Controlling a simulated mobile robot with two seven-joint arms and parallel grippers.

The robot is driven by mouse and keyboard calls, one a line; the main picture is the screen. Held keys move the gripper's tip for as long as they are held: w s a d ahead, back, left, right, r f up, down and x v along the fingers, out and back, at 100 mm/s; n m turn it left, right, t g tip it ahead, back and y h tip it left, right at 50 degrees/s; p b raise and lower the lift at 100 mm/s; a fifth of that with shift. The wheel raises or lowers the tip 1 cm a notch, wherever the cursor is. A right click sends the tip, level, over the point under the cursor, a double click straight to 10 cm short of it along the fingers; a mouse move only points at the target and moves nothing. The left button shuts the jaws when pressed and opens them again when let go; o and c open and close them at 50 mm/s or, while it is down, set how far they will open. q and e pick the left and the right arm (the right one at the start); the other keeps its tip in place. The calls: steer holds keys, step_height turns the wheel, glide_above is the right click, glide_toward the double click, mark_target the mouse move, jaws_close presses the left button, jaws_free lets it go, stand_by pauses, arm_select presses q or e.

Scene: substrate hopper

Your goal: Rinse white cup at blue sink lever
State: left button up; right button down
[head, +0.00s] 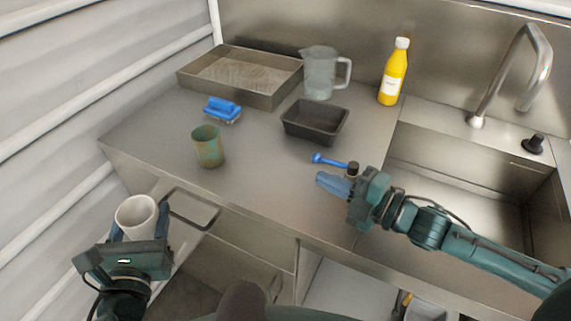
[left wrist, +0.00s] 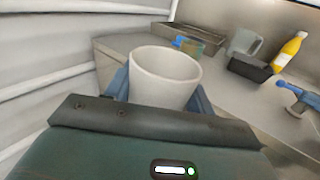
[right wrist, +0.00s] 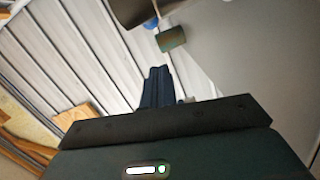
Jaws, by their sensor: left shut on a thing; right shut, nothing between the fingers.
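The white cup (head: 136,212) is held upright-ish by my left gripper (head: 139,226), left of the counter's front edge; its open rim also shows in the left wrist view (left wrist: 165,68). My left gripper is shut on its sides. The blue sink lever (head: 328,160) sticks out leftward from a dark knob (head: 353,168) on the counter, left of the sink (head: 455,185). My right gripper (head: 326,182) is shut and empty, its fingertips just in front of the lever; I cannot tell whether they touch. The right wrist view shows its closed fingers (right wrist: 157,80).
The faucet (head: 510,65) arches over the sink. On the counter are a greenish cup (head: 208,148), blue brush or sponge (head: 222,110), metal tray (head: 262,99), dark pan (head: 314,123), clear jug (head: 319,75) and yellow bottle (head: 393,75). The counter's front middle is clear.

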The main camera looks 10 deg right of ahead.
mark_target(321, 161)
arm_select(q)
steer(key=shift+r, duration=0.25)
arm_select(e)
steer(key=shift+w+d+f, duration=0.2)
steer(key=shift+w+d, duration=0.35)
steer(key=shift+w, duration=0.3)
steer(key=shift+w+d+f, duration=0.2)
steer(key=shift+w+d, duration=0.3)
steer(key=shift+w, duration=0.3)
steer(key=shift+w+d, duration=0.25)
steer(key=shift+w, duration=0.25)
